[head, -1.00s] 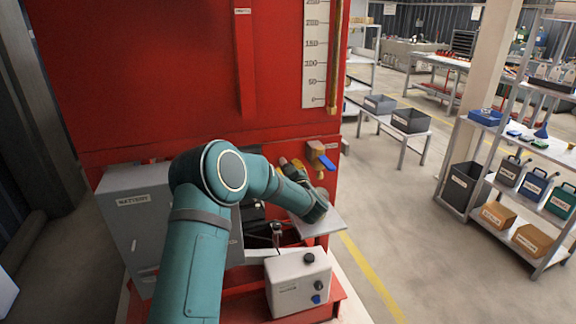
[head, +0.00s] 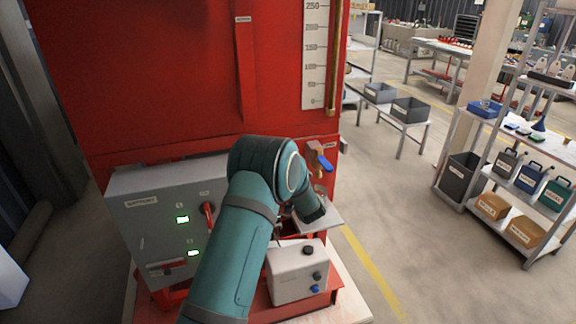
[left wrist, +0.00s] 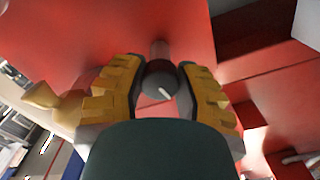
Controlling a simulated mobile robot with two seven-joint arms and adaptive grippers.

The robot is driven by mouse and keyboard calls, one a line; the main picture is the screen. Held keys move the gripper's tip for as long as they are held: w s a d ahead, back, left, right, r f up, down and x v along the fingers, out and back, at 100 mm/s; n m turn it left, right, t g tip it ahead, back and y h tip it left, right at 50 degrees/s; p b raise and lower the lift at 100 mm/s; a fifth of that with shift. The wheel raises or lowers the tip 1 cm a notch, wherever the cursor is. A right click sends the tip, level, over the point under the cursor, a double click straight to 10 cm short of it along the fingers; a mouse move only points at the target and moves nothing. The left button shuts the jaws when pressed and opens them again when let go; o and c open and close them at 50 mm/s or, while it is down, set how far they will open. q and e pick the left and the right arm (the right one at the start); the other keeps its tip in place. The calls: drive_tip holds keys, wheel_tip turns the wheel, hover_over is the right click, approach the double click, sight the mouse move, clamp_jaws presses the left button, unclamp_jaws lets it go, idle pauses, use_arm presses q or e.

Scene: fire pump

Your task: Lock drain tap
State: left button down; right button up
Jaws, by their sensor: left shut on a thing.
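The brass tap with a blue lever (head: 319,157) sticks out of the red housing's lower right in the head view. A blurred brass piece (left wrist: 42,97), perhaps the same tap, shows at the left of the left wrist view. My left gripper (left wrist: 160,78) has its yellow fingers on either side of a dark round knob (left wrist: 160,82) with a white mark. The knob sits on a short stem against the red surface, and the gripper is shut on it. In the head view my own arm hides the fingers and this knob. My right gripper is not in view.
A grey battery box (head: 140,220) with green displays and a red handle (head: 207,214) stands left of my arm. A pale box (head: 297,274) with dark and blue knobs is below my wrist. A shelf (head: 525,185) stands right, beyond open floor (head: 385,210).

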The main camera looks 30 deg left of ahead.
use_arm(q)
drive_tip(key=shift+m+p, duration=0.55)
drive_tip(key=shift+m, duration=0.75)
drive_tip(key=shift+f, duration=0.1)
drive_tip(key=shift+s, duration=0.1)
drive_tip(key=c, duration=0.6)
unclamp_jaws()
drive_tip(key=shift+d, duration=0.15)
drive_tip(key=v, duration=1.1)
drive_tip(key=shift+s+d, duration=0.25)
drive_tip(key=shift+s, duration=0.05)
